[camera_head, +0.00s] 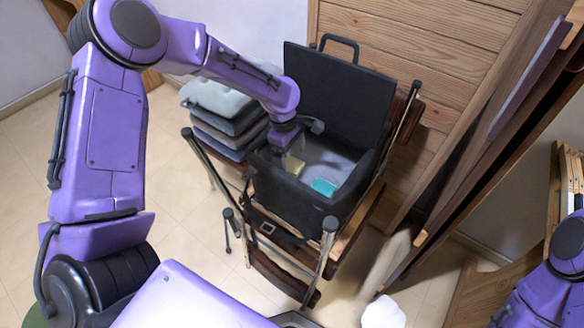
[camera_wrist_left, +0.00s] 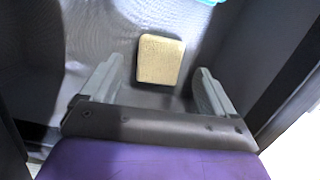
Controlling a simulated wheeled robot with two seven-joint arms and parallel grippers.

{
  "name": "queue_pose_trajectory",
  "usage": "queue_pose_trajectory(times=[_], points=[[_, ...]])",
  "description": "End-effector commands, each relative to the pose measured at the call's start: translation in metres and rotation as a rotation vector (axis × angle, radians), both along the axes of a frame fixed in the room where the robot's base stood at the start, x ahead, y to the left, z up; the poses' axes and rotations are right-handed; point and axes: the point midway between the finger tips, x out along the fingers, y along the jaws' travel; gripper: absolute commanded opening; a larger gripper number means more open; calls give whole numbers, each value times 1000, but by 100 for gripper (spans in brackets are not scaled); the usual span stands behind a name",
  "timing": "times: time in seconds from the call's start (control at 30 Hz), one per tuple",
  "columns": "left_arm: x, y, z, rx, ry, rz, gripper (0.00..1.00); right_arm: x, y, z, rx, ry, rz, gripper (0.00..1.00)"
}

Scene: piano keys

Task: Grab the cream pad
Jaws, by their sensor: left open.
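The cream pad (camera_wrist_left: 160,60) is a small, rounded square block inside the black case (camera_head: 262,185), and it also shows in the head view (camera_head: 293,165). My left gripper (camera_wrist_left: 157,84) reaches down into the case. Its two grey fingers are apart, one toward each side of the pad, and nothing is held between them. In the wrist view the pad lies ahead of and between the fingertips, apart from both. In the head view the left gripper (camera_head: 285,145) is partly hidden by its own wrist. My right gripper is out of view; only part of that arm shows.
A turquoise block (camera_head: 323,187) lies in the case, right of the pad. The case's lid (camera_head: 335,95) stands open at the back, and its walls are close around the gripper. A stack of cushions (camera_head: 220,105) stands to the left. A wooden panel (camera_head: 430,50) stands behind.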

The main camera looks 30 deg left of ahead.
Motion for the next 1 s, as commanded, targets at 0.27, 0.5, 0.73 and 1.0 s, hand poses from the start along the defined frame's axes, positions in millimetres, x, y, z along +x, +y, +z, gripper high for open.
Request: queue_pose_trajectory(times=[0.27, 0.5, 0.73, 1.0], points=[[0, -2, -33, 1, -1, 0, 88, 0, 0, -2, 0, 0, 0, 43], [0, -2, -32, 2, -2, 0, 62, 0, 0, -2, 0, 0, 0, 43], [0, -2, -32, 2, -2, 0, 28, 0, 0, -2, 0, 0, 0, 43], [2, -3, -12, 3, -6, -1, 28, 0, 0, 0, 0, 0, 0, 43]])
